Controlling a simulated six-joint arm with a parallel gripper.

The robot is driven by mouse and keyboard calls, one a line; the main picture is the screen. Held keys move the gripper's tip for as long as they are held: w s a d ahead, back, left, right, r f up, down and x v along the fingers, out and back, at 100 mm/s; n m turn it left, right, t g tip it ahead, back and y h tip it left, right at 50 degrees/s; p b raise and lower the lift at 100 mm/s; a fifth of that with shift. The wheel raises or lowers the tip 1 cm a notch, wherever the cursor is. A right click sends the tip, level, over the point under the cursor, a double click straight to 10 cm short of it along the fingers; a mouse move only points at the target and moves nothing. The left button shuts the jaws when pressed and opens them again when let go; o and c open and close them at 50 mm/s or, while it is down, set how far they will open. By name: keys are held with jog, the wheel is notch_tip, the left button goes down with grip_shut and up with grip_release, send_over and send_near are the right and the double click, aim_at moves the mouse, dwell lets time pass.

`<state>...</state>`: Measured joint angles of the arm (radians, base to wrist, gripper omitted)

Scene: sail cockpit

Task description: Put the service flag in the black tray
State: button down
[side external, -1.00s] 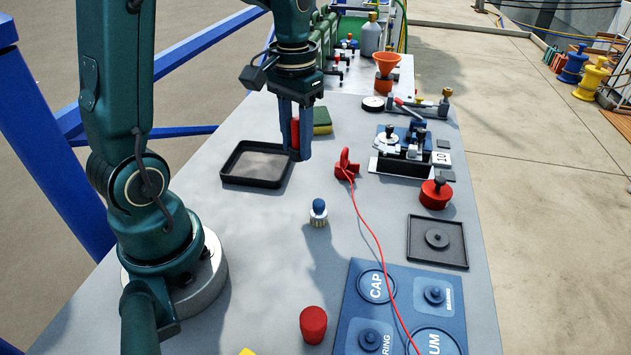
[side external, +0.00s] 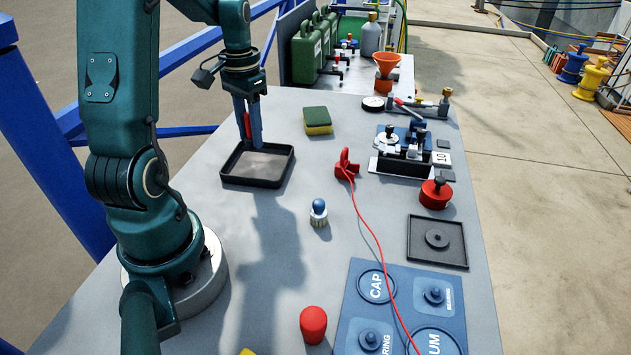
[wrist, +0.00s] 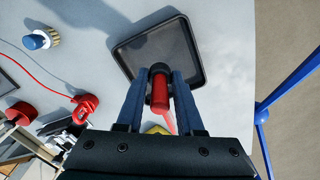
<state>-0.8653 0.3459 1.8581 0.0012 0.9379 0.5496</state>
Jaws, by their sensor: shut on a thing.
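My gripper (side external: 251,142) is shut on the service flag (side external: 246,126), a slim red piece mostly hidden between the blue fingers. In the wrist view the flag (wrist: 160,95) shows as a red cylinder with a dark round end, held between the two fingertips (wrist: 161,76). The black tray (side external: 254,181) is a shallow, empty square tray on the left of the bench. The fingertips overlap its back part in the side view. The tray (wrist: 128,66) lies beyond the fingertips in the wrist view; their exact height above it is unclear.
A yellow-green sponge (side external: 318,121) lies right of the tray. A second dark tray (side external: 424,257) holds a round part at right. Green canisters (side external: 307,56) stand behind.

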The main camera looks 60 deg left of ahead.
aim_at(256, 170)
jog(key=shift+f, duration=2.85)
jog(key=shift+f, duration=0.1)
jog(key=c, duration=0.5)
grip_release()
jog(key=shift+c, duration=0.2)
